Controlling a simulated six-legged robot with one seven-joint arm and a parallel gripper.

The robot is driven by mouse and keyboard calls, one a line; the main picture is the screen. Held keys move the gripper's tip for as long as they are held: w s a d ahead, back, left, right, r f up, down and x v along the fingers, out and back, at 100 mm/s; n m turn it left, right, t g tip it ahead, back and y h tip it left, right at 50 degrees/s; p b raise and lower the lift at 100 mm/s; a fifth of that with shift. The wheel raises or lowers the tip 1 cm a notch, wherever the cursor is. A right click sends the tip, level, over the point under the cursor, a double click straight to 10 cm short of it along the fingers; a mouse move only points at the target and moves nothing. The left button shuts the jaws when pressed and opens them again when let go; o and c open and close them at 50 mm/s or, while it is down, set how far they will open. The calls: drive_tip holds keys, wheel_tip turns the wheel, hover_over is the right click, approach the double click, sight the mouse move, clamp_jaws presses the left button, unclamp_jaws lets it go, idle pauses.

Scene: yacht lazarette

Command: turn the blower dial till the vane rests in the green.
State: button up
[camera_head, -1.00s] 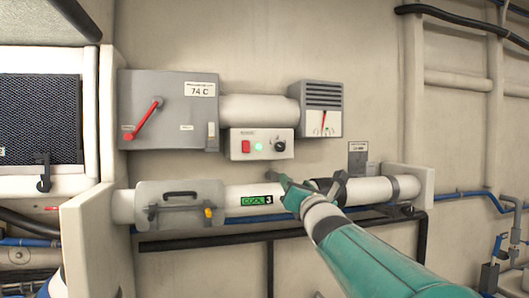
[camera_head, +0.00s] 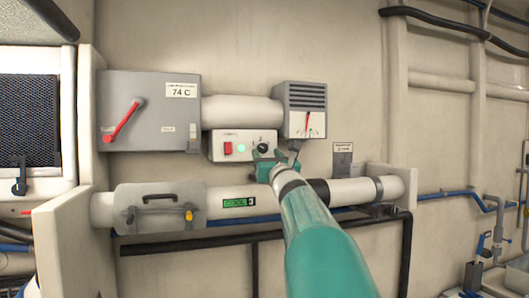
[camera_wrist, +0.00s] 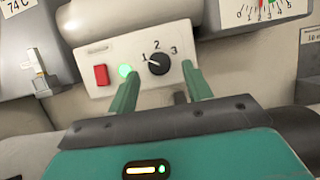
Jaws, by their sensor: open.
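The blower dial is a black knob (camera_wrist: 158,64) marked 1, 2, 3 on a white control panel (camera_head: 217,157); its pointer is towards 1 in the wrist view. In the head view the knob (camera_head: 263,147) shows just above my gripper (camera_head: 270,162). My gripper (camera_wrist: 158,88) is open and empty, its two green fingers below and on either side of the knob; I cannot tell whether they touch it. The vane gauge (camera_head: 308,121) sits under a louvred grey vent; its red vane (camera_head: 307,121) stands nearly upright. The gauge's coloured scale (camera_wrist: 262,10) is cut off in the wrist view.
A red switch (camera_wrist: 101,75) and lit green lamp (camera_wrist: 125,71) sit left of the knob. A grey box (camera_head: 150,115) with a red lever and 74 C label is further left. A white pipe (camera_head: 230,200) with a COOL 3 label runs below the panel.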

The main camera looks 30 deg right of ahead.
sight(263, 149)
drive_tip(key=shift+x, duration=1.5)
drive_tip(key=shift+r, duration=0.1)
drive_tip(key=c, duration=1)
drive_tip(key=shift+o, duration=0.2)
drive_tip(key=shift+m, duration=0.6)
drive_tip(key=m+g+h, duration=0.1)
drive_tip(key=m, duration=0.2)
drive_tip(key=m+h, duration=0.2)
drive_tip(key=m, duration=0.1)
drive_tip(key=m+g+h, duration=0.1)
drive_tip(key=m, duration=0.2)
drive_tip(key=shift+w+a+g, duration=0.1)
drive_tip(key=shift+a+g, duration=0.2)
drive_tip(key=m+g, duration=0.1)
drive_tip(key=m, duration=0.2)
drive_tip(key=m+g+h, duration=0.1)
drive_tip(key=m, duration=0.1)
drive_tip(key=shift+r+m, duration=0.15)
drive_tip(key=shift+m, duration=0.25)
